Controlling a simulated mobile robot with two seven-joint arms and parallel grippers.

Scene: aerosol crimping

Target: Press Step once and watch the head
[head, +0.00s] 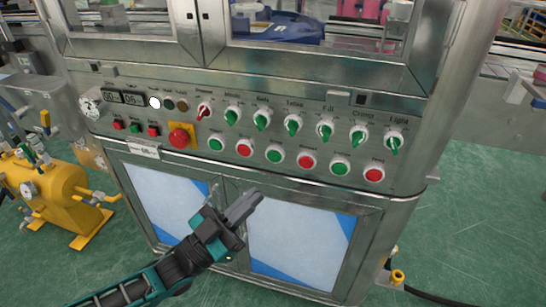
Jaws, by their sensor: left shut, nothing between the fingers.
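The machine's steel control panel (330,125) crosses the middle of the head view. Its lower row alternates green and red push buttons, from a green button (215,144) at the left to a red button (374,175) at the right. The labels are too small to tell which is Step. My left gripper (254,199) is shut and empty, in front of the cabinet doors, below the button row and apart from it. The crimping head cannot be made out through the windows above. My right gripper is out of view.
A red emergency-stop knob (180,137) on a yellow plate sits left of the buttons. Green rotary switches and one red switch (205,110) line the row above. A yellow tank (48,190) stands at the left. Green floor is open at the right.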

